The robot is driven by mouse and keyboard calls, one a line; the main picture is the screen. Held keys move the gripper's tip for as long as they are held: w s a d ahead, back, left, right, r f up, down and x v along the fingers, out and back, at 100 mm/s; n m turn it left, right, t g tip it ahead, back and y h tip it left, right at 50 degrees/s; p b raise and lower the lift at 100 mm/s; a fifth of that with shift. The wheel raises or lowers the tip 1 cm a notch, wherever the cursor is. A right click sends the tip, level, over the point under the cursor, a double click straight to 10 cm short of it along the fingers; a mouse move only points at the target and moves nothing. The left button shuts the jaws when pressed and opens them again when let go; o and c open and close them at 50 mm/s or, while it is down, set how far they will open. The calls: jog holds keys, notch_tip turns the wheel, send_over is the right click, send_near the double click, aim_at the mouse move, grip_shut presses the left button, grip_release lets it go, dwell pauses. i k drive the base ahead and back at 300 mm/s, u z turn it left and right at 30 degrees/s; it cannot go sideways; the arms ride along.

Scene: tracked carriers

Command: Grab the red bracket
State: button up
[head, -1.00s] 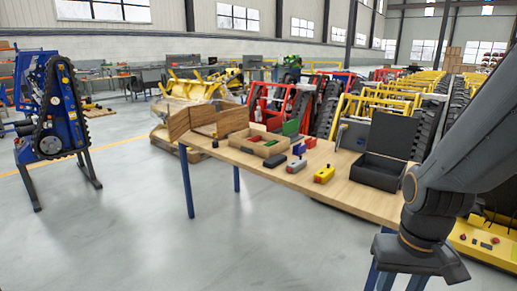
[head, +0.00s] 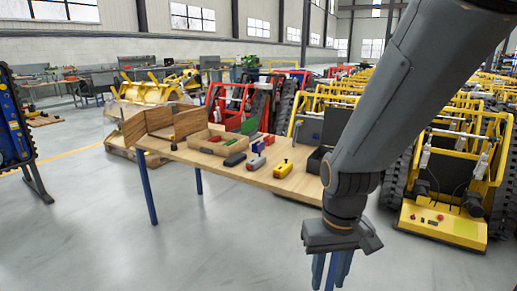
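Small red pieces lie on the wooden table (head: 297,184): one red piece (head: 269,140) stands beside the wooden tray's right end, and another red piece (head: 214,139) lies inside the tray. They are too small to tell which is the bracket. My gripper (head: 341,238) hangs from my arm in front of the table's near right end, apart from these pieces.
On the table are a wooden tray (head: 180,146), a dark grey block (head: 234,160), a grey-and-red block (head: 256,163), a yellow block (head: 283,169) and an open black case (head: 314,160), partly hidden by my arm. Yellow tracked carriers (head: 440,225) stand at right. Floor (head: 90,230) at left is clear.

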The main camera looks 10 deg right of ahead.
aim_at(269, 140)
jog(key=u, duration=0.5)
jog(key=i, duration=3.2)
jog(key=z, duration=0.5)
